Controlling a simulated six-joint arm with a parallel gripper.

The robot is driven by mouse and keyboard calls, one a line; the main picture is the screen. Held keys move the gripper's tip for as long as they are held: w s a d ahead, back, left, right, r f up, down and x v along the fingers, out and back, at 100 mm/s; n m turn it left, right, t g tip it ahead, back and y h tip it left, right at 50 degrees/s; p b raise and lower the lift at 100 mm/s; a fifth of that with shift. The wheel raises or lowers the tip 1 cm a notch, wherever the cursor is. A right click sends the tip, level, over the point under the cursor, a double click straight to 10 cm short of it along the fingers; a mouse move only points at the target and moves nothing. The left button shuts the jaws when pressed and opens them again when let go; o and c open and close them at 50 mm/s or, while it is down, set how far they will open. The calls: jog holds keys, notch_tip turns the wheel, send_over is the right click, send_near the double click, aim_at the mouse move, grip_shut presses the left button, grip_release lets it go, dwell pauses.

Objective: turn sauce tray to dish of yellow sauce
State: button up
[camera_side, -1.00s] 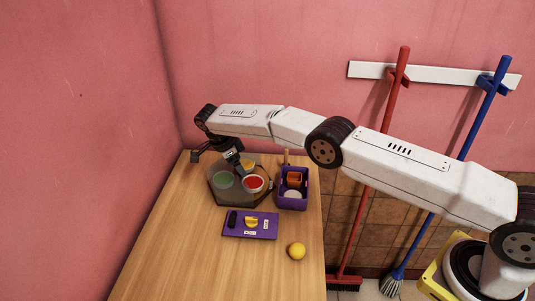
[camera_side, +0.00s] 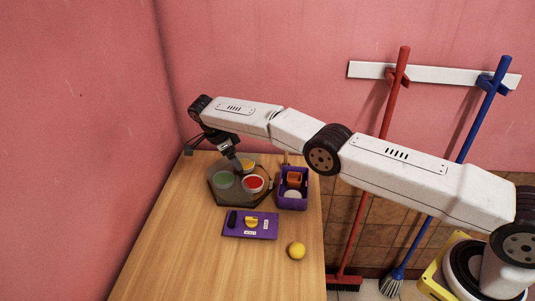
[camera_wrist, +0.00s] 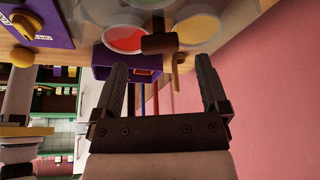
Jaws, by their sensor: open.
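The sauce tray (camera_side: 233,198) is a dark, many-sided turning tray at the back of the wooden table. It carries a dish of green sauce (camera_side: 224,180), a dish of red sauce (camera_side: 254,183) and a dish of yellow sauce (camera_side: 248,166). In the wrist view the red dish (camera_wrist: 124,39) and the yellow dish (camera_wrist: 198,29) show beyond the fingers, with a brown handle (camera_wrist: 160,43) on the tray's edge between them. My gripper (camera_side: 238,168) is above the tray near the yellow dish. In the wrist view my gripper (camera_wrist: 160,75) is open with nothing between its fingers.
A purple bin (camera_side: 293,203) with orange and white items stands right of the tray. A purple panel with a yellow knob (camera_side: 250,224) lies in front. A yellow ball (camera_side: 297,251) is near the right edge. The front left of the table (camera_side: 170,260) is clear.

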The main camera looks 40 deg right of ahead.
notch_tip(320, 180, up, 7)
dwell(0.5)
jog(key=c, duration=0.8)
jog(key=shift+w+d+f+n, duration=0.1)
jog(key=shift+d+n, duration=0.05)
jog(key=shift+n, duration=0.15)
grip_shut()
jog(key=shift+d+f+n+t, duration=0.5)
jog(key=shift+f+n, duration=0.05)
jog(key=shift+n, duration=0.55)
jog(key=shift+s+d+f+n+t, duration=0.3)
jog(key=shift+s+d+f+n, duration=0.15)
jog(key=shift+n, duration=0.55)
jog(key=shift+s+d+f+n+t+y, duration=0.2)
jog(key=shift+s+d+f+n+t, duration=0.1)
jog(key=shift+s+n, duration=0.5)
jog(key=shift+s+d+f+n+t+y, duration=0.2)
jog(key=shift+s+f+n, duration=0.15)
jog(key=shift+s+n, duration=0.4)
jog(key=shift+s+d+f+n+t+y, duration=0.25)
jog(key=shift+s+n, duration=0.3)
jog(key=shift+s, duration=0.4)
